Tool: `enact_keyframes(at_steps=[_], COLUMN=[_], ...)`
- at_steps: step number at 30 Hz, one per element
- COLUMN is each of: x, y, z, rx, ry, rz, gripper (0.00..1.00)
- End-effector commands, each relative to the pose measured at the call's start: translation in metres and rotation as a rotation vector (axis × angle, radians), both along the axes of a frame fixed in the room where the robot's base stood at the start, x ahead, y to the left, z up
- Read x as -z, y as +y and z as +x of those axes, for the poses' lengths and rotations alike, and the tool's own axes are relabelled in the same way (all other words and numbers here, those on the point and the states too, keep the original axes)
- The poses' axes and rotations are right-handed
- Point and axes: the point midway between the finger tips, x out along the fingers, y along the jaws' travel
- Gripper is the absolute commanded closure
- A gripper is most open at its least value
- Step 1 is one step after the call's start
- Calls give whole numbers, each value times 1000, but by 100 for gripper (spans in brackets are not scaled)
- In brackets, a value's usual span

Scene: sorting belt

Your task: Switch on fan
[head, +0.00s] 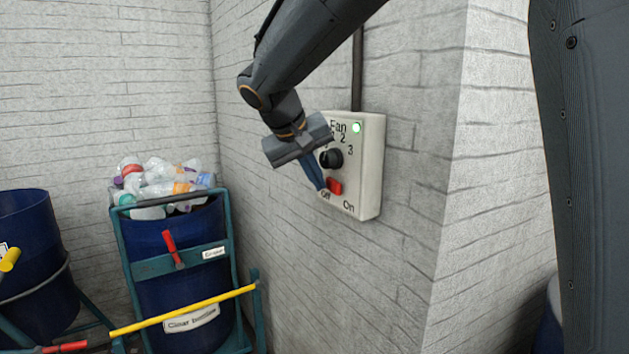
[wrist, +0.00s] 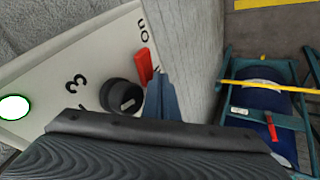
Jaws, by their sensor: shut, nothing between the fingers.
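The fan control box (head: 370,170) is cream coloured and fixed to the brick wall. It has a black knob (head: 331,158), a lit green lamp (head: 356,127) and a red switch (head: 335,187) between the words Off and On. My gripper (head: 321,187) is shut and empty, with its blue fingertips just left of the red switch, on the Off side. In the wrist view the fingers (wrist: 158,80) are beside the red switch (wrist: 143,67), close to or touching it; I cannot tell which. The knob (wrist: 121,97) and green lamp (wrist: 15,107) also show there.
A blue barrel (head: 180,255) full of clear bottles stands in a teal trolley with a yellow bar (head: 185,309), left of the box. Another blue barrel (head: 35,240) is at the far left. The wall corner is right of the box.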

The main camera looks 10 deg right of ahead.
Motion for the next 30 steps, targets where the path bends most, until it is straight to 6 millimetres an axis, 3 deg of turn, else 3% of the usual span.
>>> enact_keyframes(at_steps=[9,20,26,30], x=[0,0,1,-5], y=[-2,-2,14,35], z=[-13,-14,-15,-20], rx=[-2,-2,0,6], ry=[0,0,0,-3], rz=[0,0,0,1], gripper=[100,100,100,100])
